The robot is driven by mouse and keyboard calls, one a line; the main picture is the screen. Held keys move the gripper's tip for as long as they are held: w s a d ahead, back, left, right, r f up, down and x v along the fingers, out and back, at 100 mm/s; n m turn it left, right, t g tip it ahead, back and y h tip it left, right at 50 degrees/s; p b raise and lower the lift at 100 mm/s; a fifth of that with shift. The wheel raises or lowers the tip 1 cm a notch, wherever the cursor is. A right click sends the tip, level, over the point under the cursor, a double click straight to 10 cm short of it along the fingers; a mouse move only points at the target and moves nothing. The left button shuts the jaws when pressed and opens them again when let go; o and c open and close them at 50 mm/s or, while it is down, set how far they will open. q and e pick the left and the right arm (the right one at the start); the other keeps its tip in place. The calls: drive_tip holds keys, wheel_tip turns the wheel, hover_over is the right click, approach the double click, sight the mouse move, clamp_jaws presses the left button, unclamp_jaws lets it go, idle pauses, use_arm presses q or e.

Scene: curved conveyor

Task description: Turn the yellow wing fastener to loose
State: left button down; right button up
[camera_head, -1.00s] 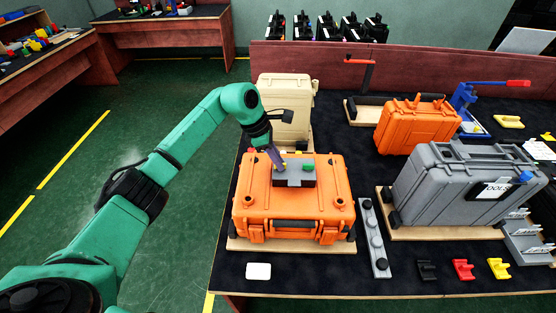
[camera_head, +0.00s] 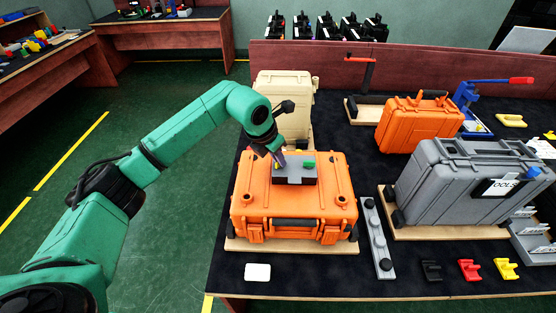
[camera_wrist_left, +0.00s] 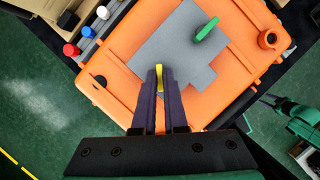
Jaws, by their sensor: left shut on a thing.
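The yellow wing fastener (camera_wrist_left: 159,75) stands on a grey block (camera_wrist_left: 185,55) on the lid of a closed orange case (camera_head: 250,190). My left gripper (camera_wrist_left: 159,88) is shut on the yellow wing, with one purple finger on each side of it. In the head view, the left gripper (camera_head: 279,157) comes down onto the far left part of the block, and the fingers mostly hide the yellow wing there. A green wing fastener (camera_head: 308,164) stands apart to the right on the same block. Part of another green arm shows at the right edge of the wrist view; its fingers are unclear.
A grey strip with round knobs (camera_head: 376,240) lies right of the orange case. A beige case (camera_head: 285,90) stands behind it and a grey tool case (camera_head: 440,185) to the right. Loose black, red and yellow pieces (camera_head: 506,269) lie at the front right. A white card (camera_head: 257,272) lies in front.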

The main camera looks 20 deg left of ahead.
use_arm(q)
drive_tip(key=n+b, duration=0.1)
drive_tip(key=n, duration=0.1)
drive_tip(key=n+y+b, duration=0.1)
drive_tip(key=n, duration=0.1)
drive_tip(key=shift+d+n+t+y, duration=0.15)
drive_tip(key=shift+n+t+y, duration=0.15)
drive_tip(key=shift+d+r+n+y+b, duration=0.15)
drive_tip(key=shift+n+y+b, duration=0.75)
drive_tip(key=shift+n, duration=0.9)
drive_tip(key=c, duration=1)
unclamp_jaws()
drive_tip(key=shift+o, duration=0.2)
